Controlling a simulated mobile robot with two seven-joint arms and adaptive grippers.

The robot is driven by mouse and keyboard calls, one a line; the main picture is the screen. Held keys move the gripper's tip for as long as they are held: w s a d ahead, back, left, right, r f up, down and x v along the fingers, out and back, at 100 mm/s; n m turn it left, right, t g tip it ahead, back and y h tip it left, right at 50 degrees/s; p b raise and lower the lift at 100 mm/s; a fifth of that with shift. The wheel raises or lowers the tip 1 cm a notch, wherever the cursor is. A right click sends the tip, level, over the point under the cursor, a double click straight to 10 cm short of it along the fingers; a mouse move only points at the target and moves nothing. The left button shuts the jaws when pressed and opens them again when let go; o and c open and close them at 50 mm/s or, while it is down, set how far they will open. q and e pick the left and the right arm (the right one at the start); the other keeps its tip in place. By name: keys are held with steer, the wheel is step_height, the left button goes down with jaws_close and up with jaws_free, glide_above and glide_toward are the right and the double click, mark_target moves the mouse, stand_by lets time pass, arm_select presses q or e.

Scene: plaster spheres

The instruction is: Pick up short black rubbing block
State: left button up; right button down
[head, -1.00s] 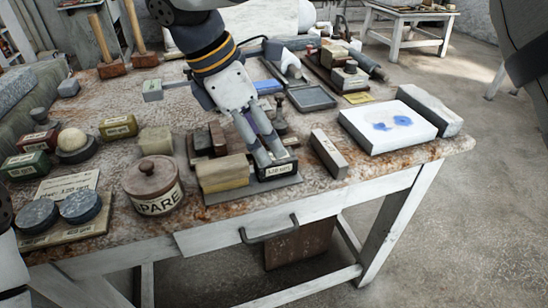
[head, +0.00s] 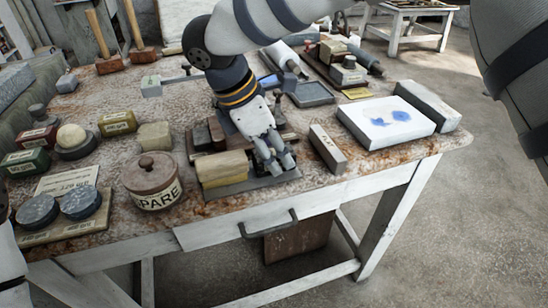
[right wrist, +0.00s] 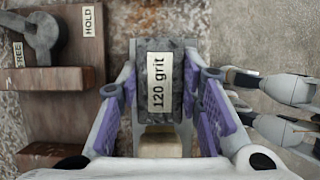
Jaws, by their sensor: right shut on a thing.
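The short black rubbing block (right wrist: 163,70) shows in the right wrist view, dark and speckled, with a white "120 grit" label facing the camera. My right gripper (right wrist: 161,90) is shut on it, with a purple-padded finger along each side. In the head view my right gripper (head: 275,165) points down at the front of the grey tray (head: 240,187). There its fingers hide most of the block, and I cannot tell whether it is clear of the tray.
A tan block (head: 222,168) lies just left of the gripper. A grey bar (head: 327,148) lies to its right, then a white slab (head: 386,122) with blue marks. The lidded SPARE pot (head: 152,182) stands further left. The table's front edge is close.

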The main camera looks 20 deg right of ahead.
mark_target(274, 152)
steer(key=shift+r, duration=0.35)
step_height(274, 152, up, 3)
steer(key=shift+r, duration=0.1)
arm_select(q)
steer(key=shift+w+r+t+p, duration=0.4)
steer(key=shift+w+r+p, duration=0.25)
steer(key=shift+w+r, duration=0.2)
arm_select(e)
steer(key=s+r, duration=0.9)
steer(key=s, duration=0.5)
steer(key=shift+a, duration=0.2)
steer(key=c, duration=1.8)
jaws_free()
steer(key=c, duration=0.6)
